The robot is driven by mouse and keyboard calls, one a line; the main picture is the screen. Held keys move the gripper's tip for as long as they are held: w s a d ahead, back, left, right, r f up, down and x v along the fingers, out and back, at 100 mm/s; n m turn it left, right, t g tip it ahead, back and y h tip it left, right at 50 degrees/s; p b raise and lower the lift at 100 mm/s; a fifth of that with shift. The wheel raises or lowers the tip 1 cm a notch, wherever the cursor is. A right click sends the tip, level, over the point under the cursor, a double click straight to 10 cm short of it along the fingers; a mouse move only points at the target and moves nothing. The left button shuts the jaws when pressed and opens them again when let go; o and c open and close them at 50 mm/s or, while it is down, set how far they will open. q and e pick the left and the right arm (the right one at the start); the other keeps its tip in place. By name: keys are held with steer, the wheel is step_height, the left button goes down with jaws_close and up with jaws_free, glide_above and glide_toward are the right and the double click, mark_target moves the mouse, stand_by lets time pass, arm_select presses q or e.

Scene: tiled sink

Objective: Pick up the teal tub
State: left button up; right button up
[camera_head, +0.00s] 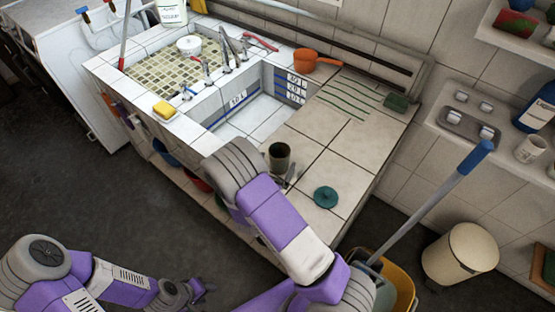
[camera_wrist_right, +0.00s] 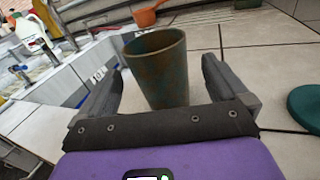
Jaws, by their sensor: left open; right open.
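The teal tub (camera_head: 279,160), a worn cup-like vessel with brownish patches, stands upright on the tiled counter right of the sink basin. In the right wrist view the tub (camera_wrist_right: 160,72) stands between the two fingers of my right gripper (camera_wrist_right: 163,78), with a visible gap on the left side; on the right I cannot tell the exact clearance. My right gripper (camera_head: 289,176) is open at the tub's near side, partly hidden by my arm in the head view. My left gripper (camera_head: 203,290) is open and empty, low over the floor, away from the counter.
A round teal lid-like disc (camera_head: 326,197) lies right of the tub. An orange pan (camera_head: 305,60) stands behind the basin (camera_head: 240,122). A blue-handled pole (camera_head: 440,200) slants up at the right near a yellow bucket (camera_head: 402,285). Bare tiles surround the tub.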

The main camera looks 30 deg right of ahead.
mark_target(282, 148)
steer(key=x, duration=0.5)
steer(key=shift+w+d+r, duration=0.1)
steer(key=shift+w+r, duration=0.05)
steer(key=shift+w, duration=0.05)
steer(key=shift+c, duration=0.3)
steer(key=c, duration=1.1)
steer(key=shift+o, duration=0.2)
